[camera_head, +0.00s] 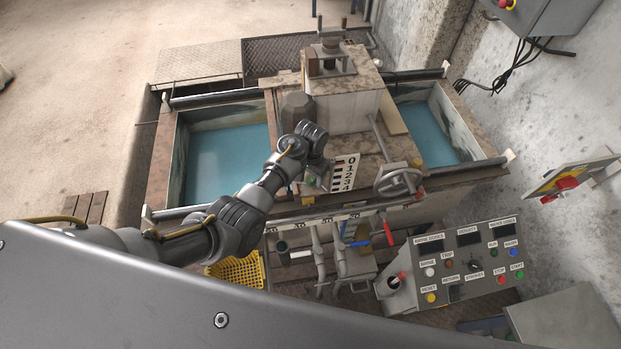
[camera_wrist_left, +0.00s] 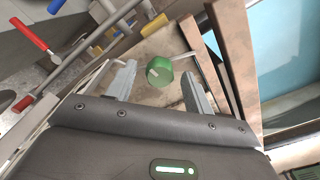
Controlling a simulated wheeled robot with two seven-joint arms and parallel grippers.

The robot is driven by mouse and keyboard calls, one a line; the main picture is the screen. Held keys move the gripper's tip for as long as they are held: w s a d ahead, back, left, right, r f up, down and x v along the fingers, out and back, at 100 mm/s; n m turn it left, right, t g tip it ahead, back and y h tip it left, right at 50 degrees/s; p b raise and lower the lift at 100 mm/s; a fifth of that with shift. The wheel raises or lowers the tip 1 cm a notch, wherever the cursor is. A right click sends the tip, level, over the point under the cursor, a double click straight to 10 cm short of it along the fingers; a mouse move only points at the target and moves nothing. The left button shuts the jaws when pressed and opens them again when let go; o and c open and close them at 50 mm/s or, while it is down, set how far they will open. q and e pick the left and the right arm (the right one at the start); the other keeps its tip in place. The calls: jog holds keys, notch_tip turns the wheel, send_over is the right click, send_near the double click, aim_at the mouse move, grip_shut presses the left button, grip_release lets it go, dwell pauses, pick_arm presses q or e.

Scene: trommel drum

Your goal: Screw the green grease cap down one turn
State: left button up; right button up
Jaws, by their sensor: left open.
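The green grease cap (camera_wrist_left: 160,72) shows in the left wrist view, with a pale bar mark on its top. It sits on a worn tan surface. My left gripper (camera_wrist_left: 158,82) is open, with one grey finger on each side of the cap and a visible gap to it in the picture. Whether the fingertips reach down to the cap's height I cannot tell. In the head view my left gripper (camera_head: 317,168) points down beside the numbered scale plate, and a small bit of the green cap (camera_head: 311,180) shows under it. My right gripper is not in view.
The white scale plate (camera_head: 345,172) stands close right of my left gripper. A handwheel (camera_head: 398,181) and a red-handled lever (camera_head: 390,233) are further right. Blue water tanks (camera_head: 228,160) lie on both sides. A control panel (camera_head: 455,264) stands at the lower right.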

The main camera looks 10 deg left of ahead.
pick_arm(q)
jog(key=shift+c, duration=0.2)
jog(key=c, duration=0.9)
